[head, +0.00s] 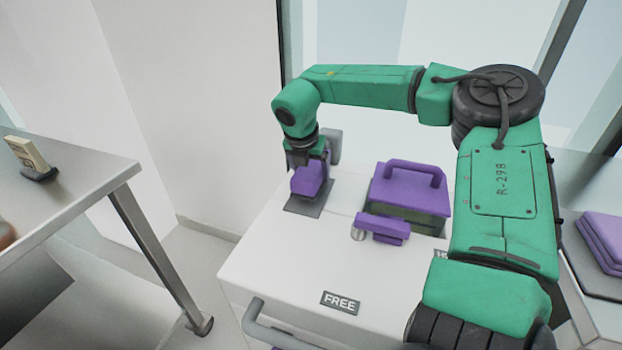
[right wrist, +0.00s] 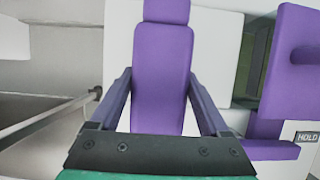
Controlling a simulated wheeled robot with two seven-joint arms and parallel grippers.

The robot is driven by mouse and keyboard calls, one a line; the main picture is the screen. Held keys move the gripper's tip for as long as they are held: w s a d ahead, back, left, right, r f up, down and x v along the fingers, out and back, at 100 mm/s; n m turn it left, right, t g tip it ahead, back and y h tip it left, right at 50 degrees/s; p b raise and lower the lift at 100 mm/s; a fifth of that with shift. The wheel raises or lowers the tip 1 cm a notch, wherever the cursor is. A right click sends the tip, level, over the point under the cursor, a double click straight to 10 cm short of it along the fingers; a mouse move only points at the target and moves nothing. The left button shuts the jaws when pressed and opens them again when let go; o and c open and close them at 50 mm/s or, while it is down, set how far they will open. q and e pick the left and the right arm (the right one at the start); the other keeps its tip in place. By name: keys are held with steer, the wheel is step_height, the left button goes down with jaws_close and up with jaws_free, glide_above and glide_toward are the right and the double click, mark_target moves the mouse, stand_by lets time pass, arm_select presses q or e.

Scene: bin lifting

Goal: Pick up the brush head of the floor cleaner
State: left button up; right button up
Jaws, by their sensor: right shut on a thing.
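The purple brush head (head: 306,182) is at the far left part of the white cart top, over a dark flat plate (head: 303,205). My right gripper (head: 305,165) reaches down on it from above and is shut on it. In the right wrist view, the long purple piece (right wrist: 163,80) lies between the two fingers of my right gripper (right wrist: 163,90). I cannot tell whether its underside touches the plate. My left gripper is not in view.
A purple-lidded box (head: 415,195) with a handle and a purple part with a silver end (head: 383,228) are right of the brush head. The white cart top (head: 285,265) is clear in front, near the FREE label. A metal table (head: 75,180) stands left, across a gap.

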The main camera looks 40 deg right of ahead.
mark_target(311, 166)
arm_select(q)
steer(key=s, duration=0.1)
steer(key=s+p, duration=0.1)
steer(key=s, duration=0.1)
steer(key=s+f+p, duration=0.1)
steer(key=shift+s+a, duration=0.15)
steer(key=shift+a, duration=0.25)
arm_select(e)
step_height(311, 166, up, 18)
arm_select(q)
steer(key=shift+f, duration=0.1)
arm_select(e)
steer(key=shift+f, duration=0.1)
